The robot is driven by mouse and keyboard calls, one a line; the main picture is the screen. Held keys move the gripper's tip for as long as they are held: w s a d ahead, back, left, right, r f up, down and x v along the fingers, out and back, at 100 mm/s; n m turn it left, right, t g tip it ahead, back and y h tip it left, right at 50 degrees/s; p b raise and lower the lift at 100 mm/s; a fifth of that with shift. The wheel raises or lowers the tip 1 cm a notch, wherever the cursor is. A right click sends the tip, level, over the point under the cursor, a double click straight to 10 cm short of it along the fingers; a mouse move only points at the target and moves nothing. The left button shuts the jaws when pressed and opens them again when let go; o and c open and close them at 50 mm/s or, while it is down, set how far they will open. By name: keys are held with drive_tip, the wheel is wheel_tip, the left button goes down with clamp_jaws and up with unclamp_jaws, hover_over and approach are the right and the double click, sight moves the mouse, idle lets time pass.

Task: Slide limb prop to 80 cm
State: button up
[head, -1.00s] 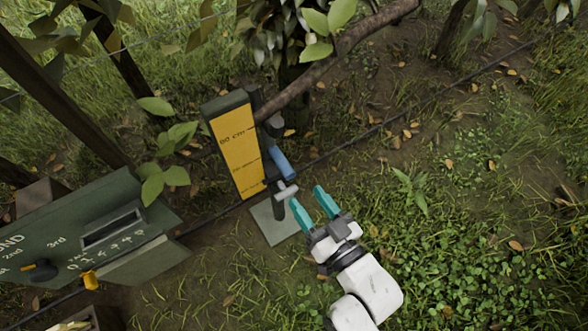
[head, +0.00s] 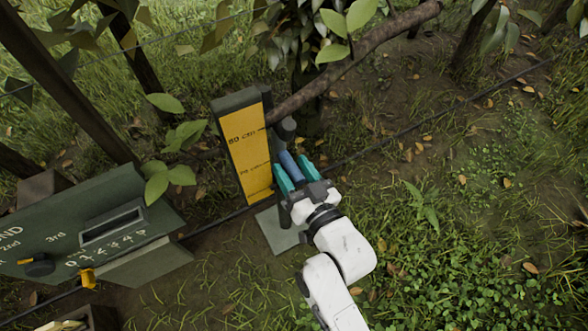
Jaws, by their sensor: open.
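The limb prop stands by a yellow scale board (head: 246,145) in a dark frame, with an "80 cm" mark near its top and lower marks below. A blue handle (head: 289,164) sticks out at the prop's right side, below the 80 cm mark. My gripper (head: 294,172) has its teal fingers open on either side of the blue handle; I cannot tell whether they touch it. The gripper body hides the handle's near end and part of the post. A brown limb (head: 345,65) slants up to the right from the prop's top.
A grey base plate (head: 277,232) lies under the prop. A green panel (head: 75,232) with dials and lettering stands at the left. A dark wire (head: 400,118) runs diagonally across the ground. Grass at the lower right is clear.

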drive_tip(key=shift+c, duration=0.2)
clamp_jaws()
idle(0.3)
drive_tip(key=shift+r, duration=0.15)
wheel_tip(320, 180, up, 21)
drive_tip(key=p, duration=1.7)
drive_tip(key=shift+w, duration=0.1)
drive_tip(key=shift+c, duration=1.2)
unclamp_jaws()
drive_tip(key=shift+o, duration=1.4)
drive_tip(key=shift+f, duration=0.35)
